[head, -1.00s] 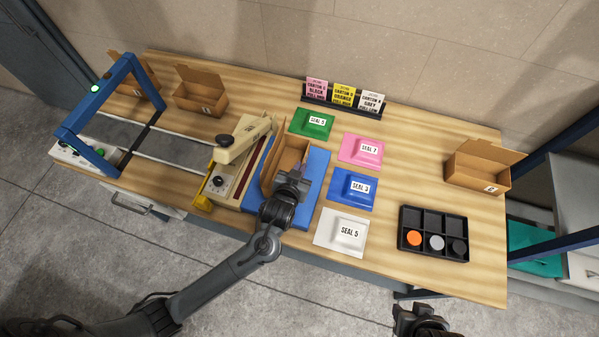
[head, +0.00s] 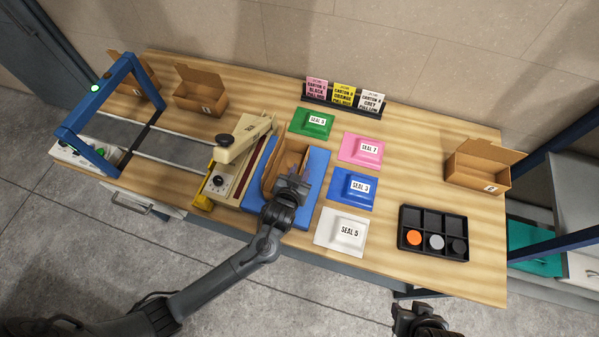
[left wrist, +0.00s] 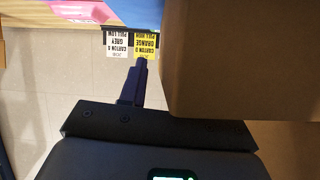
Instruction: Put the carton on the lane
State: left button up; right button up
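An open brown carton (head: 289,156) sits on the blue pad (head: 314,172) at the middle of the bench, beside the cream press. My left gripper (head: 292,184) is at the carton's near end. In the left wrist view the carton (left wrist: 245,60) fills the right side, close beside one dark finger (left wrist: 133,85). The other finger is hidden, so I cannot tell whether the grip is closed. The grey lane (head: 178,147) runs left of the press towards the blue arch. My right gripper (head: 422,318) is at the bottom edge, away from the bench objects, its opening unclear.
The cream press (head: 238,160) stands close left of the carton. Seal pads, including a white one (head: 341,230), lie to the right. A black tray (head: 433,233) holds coloured discs. Other cartons stand at the back left (head: 201,92) and right (head: 479,168). A blue arch (head: 98,100) spans the left end.

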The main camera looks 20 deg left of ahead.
pick_arm(q)
jog(key=shift+r, duration=0.2)
jog(key=a+v, duration=0.1)
jog(key=v, duration=1.1)
jog(key=s+a+g, duration=0.3)
jog(key=s+g, duration=0.1)
jog(key=s, duration=0.4)
jog(key=s+a+m+g+h, duration=0.1)
jog(key=s+a+g, duration=0.2)
jog(key=s+g, duration=0.2)
jog(key=s, duration=0.2)
jog(key=shift+s+f+m, duration=0.3)
jog(key=shift+s, duration=0.1)
